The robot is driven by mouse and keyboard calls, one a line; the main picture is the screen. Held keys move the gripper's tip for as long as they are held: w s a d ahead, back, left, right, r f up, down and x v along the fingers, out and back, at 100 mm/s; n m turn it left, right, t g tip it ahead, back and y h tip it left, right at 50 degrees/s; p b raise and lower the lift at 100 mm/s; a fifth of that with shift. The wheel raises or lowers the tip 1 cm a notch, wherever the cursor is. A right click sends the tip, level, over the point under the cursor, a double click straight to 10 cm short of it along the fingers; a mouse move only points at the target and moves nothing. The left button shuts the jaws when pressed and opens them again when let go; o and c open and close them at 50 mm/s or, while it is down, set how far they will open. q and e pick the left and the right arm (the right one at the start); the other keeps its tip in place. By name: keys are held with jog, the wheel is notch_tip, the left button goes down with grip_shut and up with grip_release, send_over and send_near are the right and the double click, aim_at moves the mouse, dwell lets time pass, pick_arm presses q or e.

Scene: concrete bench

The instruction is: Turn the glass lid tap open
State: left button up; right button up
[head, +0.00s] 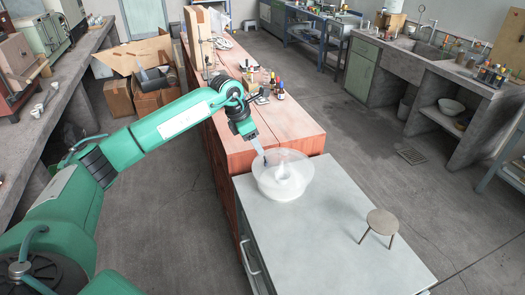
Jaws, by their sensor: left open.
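A clear glass vessel (281,191) stands upright on the pale bench top, near its far left corner. Its wide glass lid (300,165) sits on top, with a whitish upright piece at its centre that may be the tap; its turn position is too small to tell. My left gripper (259,150) is open, with its fingers pointing down toward the far left edge of the lid. I cannot tell whether the fingers touch the glass. My right gripper is not in view.
A small round three-legged stool or stand (382,221) is at the right of the pale bench top (310,255). A reddish wooden bench (285,125) behind carries small bottles (279,88). The front of the pale top is clear.

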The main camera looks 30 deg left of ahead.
aim_at(265, 159)
pick_arm(q)
jog(key=p+x, duration=0.1)
jog(key=x, duration=0.4)
jog(key=shift+w+d+f, duration=0.1)
jog(key=shift+f, duration=0.1)
jog(key=shift+w+d+f, duration=0.1)
jog(key=shift+f, duration=0.25)
jog(key=shift+c, duration=0.4)
jog(key=c, duration=0.9)
